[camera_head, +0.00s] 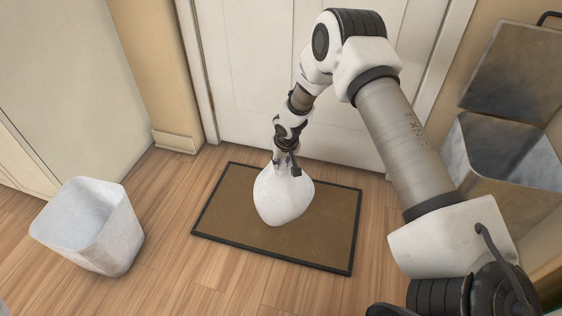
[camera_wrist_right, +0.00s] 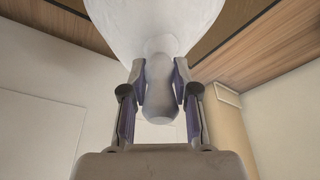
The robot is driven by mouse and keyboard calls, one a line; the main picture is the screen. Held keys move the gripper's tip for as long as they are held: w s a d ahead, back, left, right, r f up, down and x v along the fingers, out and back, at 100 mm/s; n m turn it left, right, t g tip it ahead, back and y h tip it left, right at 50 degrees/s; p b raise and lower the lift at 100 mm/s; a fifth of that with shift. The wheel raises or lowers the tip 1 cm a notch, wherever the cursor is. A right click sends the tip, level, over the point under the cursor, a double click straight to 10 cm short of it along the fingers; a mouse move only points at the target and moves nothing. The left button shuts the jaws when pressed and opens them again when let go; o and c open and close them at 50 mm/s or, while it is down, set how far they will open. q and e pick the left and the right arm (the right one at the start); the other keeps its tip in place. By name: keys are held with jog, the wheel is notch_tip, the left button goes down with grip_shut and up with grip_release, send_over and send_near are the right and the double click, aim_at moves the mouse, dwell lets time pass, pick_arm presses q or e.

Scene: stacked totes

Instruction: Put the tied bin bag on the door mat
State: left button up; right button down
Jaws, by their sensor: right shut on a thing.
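The tied bin bag (camera_head: 283,200) is white and rounded, with its knotted neck at the top. In the head view it appears over the middle of the door mat (camera_head: 225,229), which is brown with a black border. I cannot tell whether the bag touches the mat. My right gripper (camera_head: 287,168) is above the bag, shut on its neck. In the right wrist view, the fingers of the right gripper (camera_wrist_right: 160,85) press the neck from both sides, and the bag's body (camera_wrist_right: 150,20) spreads beyond them. My left gripper is not in view.
An empty white bin (camera_head: 95,240) stands on the wooden floor left of the mat. A closed white door (camera_head: 245,80) is behind the mat. A metal bin with a raised lid (camera_head: 490,165) stands at the right. Floor is clear between the white bin and the mat.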

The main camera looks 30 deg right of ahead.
jog(key=shift+w+d+f+b, duration=0.1)
jog(key=shift+w+d+b, duration=0.25)
jog(key=shift+w, duration=0.25)
jog(key=shift+w+d+b, duration=0.25)
jog(key=shift+w+b, duration=0.1)
jog(key=shift+w, duration=0.2)
notch_tip(320, 180, down, 4)
jog(key=b, duration=0.2)
jog(key=shift+r+b, duration=0.2)
jog(key=shift+b, duration=0.2)
jog(key=shift+r, duration=0.15)
jog(key=c, duration=0.9)
grip_release()
